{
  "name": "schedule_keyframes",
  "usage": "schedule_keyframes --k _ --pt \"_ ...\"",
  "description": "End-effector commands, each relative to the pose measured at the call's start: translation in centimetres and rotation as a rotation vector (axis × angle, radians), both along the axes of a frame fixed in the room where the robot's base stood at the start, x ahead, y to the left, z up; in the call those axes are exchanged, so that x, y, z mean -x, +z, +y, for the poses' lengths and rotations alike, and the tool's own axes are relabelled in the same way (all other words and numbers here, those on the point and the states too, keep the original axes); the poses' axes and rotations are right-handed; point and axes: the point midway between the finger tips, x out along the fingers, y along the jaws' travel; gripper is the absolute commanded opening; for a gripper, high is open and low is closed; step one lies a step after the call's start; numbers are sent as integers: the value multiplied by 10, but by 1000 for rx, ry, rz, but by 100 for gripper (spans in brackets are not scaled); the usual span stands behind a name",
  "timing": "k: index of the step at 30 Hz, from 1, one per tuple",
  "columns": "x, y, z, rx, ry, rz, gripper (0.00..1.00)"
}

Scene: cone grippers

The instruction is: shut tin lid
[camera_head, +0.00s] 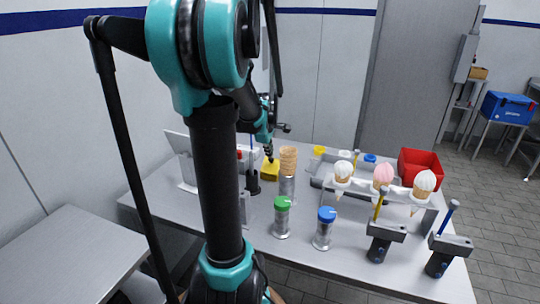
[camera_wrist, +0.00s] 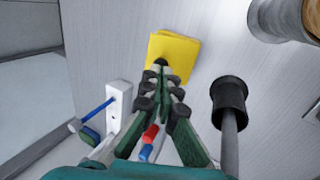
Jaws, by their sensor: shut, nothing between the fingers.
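A pale grey panel (camera_head: 181,146) stands tilted at the left back of the table, partly behind my arm; it looks like a raised tin lid, but I cannot be sure. The tin's body is mostly hidden by my arm in the head view. My gripper (camera_wrist: 160,66) is shut and empty, pointing down. Its fingertips are at the near edge of a folded yellow cloth or sponge (camera_wrist: 174,52), which also shows in the head view (camera_head: 270,171). I cannot tell whether they touch it. The panel is to the left of my gripper in the head view.
A black holder (camera_wrist: 229,95) stands right of my gripper, and a white block (camera_wrist: 118,101) with a blue-handled tool stands left. Stacked cones (camera_head: 288,160), green-lidded (camera_head: 282,218) and blue-lidded (camera_head: 324,230) shakers, a cone rack and a red bin (camera_head: 420,166) occupy the right.

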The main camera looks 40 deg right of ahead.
Motion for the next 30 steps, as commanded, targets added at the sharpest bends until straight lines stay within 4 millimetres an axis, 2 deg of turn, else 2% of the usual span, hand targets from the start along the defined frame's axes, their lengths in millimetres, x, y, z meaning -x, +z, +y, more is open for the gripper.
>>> schedule_keyframes --k 7,30 --pt "-3 -14 -6 0 0 0 0" --pt "-6 -17 -11 -60 -1 30 0"
